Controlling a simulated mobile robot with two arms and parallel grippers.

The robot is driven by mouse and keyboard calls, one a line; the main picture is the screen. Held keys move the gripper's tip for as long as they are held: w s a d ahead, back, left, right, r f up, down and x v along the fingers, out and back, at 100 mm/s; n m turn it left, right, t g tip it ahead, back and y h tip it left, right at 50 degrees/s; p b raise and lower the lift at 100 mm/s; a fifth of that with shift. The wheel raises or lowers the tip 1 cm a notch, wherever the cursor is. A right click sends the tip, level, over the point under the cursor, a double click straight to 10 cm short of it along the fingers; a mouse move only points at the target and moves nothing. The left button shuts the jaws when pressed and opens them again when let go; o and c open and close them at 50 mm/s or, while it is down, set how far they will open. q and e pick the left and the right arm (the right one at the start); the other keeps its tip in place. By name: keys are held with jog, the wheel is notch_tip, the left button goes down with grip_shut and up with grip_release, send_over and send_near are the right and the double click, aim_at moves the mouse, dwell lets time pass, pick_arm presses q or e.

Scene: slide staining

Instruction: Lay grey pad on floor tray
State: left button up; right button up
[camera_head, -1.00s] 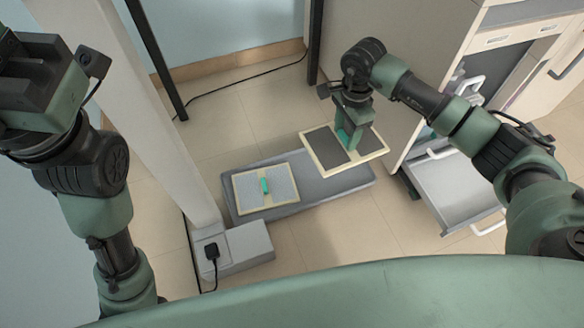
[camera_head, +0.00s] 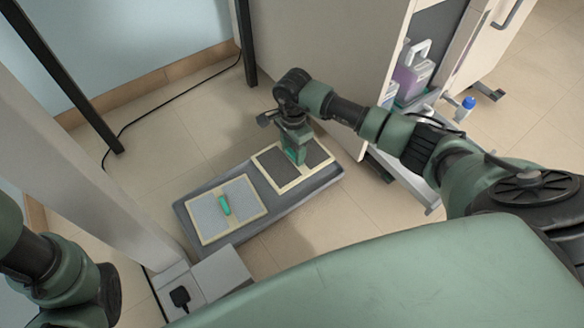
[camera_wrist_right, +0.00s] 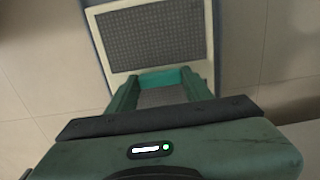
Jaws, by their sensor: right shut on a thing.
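A dark grey pad (camera_head: 272,167) with a cream border is in my right gripper (camera_head: 294,154), which is shut on its green handle (camera_wrist_right: 166,78). The pad is over the right half of the long grey floor tray (camera_head: 291,203), roughly lined up with it. I cannot tell whether it touches the tray. In the right wrist view the dark pad (camera_wrist_right: 155,40) lies beyond the fingers. A lighter blue-grey pad (camera_head: 244,194) with a cream border and green handle lies on the tray's left half. My left arm shows at the left edge, but its gripper is out of view.
A pale cabinet (camera_head: 330,60) stands behind and right of the tray, with an open lower part holding a purple bottle (camera_head: 411,75). A pale upright post (camera_head: 80,180) and a grey box (camera_head: 220,275) stand left and near. A black cable (camera_head: 170,105) crosses the floor behind.

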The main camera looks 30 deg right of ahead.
aim_at(293, 162)
notch_tip(293, 162, down, 6)
jog(key=b, duration=0.3)
jog(key=shift+r, duration=0.3)
jog(key=o, duration=1.4)
jog(key=shift+f, duration=0.2)
